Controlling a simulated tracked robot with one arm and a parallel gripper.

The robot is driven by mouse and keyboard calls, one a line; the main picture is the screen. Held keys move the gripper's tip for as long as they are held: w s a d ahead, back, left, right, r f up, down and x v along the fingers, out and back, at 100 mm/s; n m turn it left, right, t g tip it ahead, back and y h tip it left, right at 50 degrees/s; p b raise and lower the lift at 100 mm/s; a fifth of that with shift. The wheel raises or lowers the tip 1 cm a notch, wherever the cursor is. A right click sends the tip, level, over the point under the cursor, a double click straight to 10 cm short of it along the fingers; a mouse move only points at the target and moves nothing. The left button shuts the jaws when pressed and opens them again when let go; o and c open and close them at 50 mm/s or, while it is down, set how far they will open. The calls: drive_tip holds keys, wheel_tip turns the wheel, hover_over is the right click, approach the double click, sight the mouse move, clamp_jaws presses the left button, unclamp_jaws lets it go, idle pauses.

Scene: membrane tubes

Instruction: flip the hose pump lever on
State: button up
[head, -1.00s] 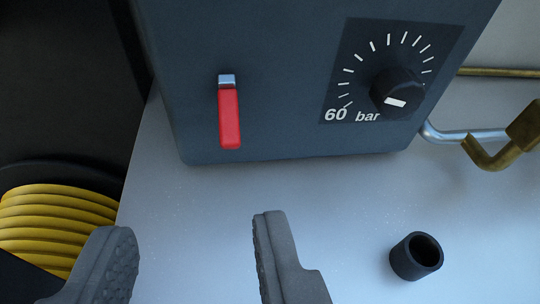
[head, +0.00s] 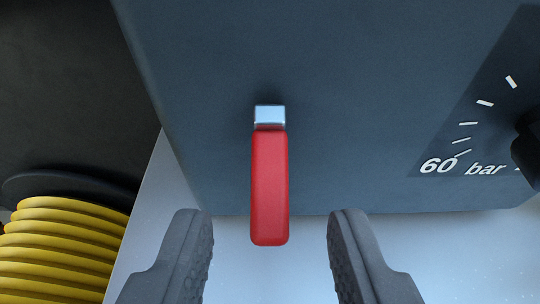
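The red lever (head: 269,190) hangs straight down from a silver pivot (head: 269,116) on the front of the dark blue-grey pump box (head: 380,80). My gripper (head: 270,245) is open, with one grey finger on each side of the lever's lower end. There is a clear gap between each finger and the lever, and neither finger appears to touch it. Nothing is held.
A dial plate (head: 480,130) reading "60 bar" with a black knob (head: 527,150) is on the box at right, partly cut off. A coil of yellow hose (head: 65,250) lies at lower left. A light surface (head: 270,285) shows below the box.

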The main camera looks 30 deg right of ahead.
sight(267, 196)
drive_tip(key=shift+w+d+f, duration=0.15)
drive_tip(key=shift+w+d, duration=0.15)
drive_tip(key=shift+w, duration=0.15)
drive_tip(key=shift+x, duration=0.75)
drive_tip(key=shift+w+d+f, duration=0.2)
drive_tip(key=shift+w+d, duration=0.05)
drive_tip(key=shift+w, duration=0.15)
clamp_jaws()
